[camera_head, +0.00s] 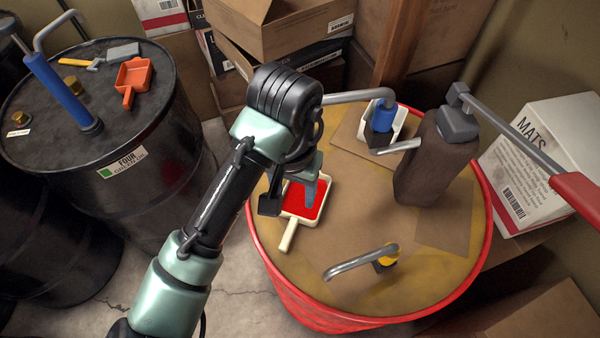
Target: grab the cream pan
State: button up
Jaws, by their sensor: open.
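The cream pan (288,234) lies on the cardboard-covered top of the red-rimmed drum (375,298). It is square with a red inside, and its handle points toward the lower left. My gripper (290,203) is open and points down over the pan's left and upper part. One finger is near the pan's left edge and the other is over its red inside. My arm hides part of the pan's far side. I cannot tell whether the fingers touch it.
Also on this drum are a dark canister (425,165) with a long lever, a blue-handled pump (381,115) in a white tray, and a bent metal tap (360,261). A black drum (120,150) at left holds an orange pan (133,77) and tools. Boxes stand behind.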

send_over(290, 228)
notch_tip(290, 228, down, 8)
jog(key=shift+s+r+b, duration=0.15)
jog(key=shift+r+b, duration=0.1)
jog(key=shift+b, duration=0.05)
jog(key=shift+f+p, duration=0.45)
jog(key=shift+f, duration=2.35)
grip_shut()
jog(key=shift+r, duration=0.1)
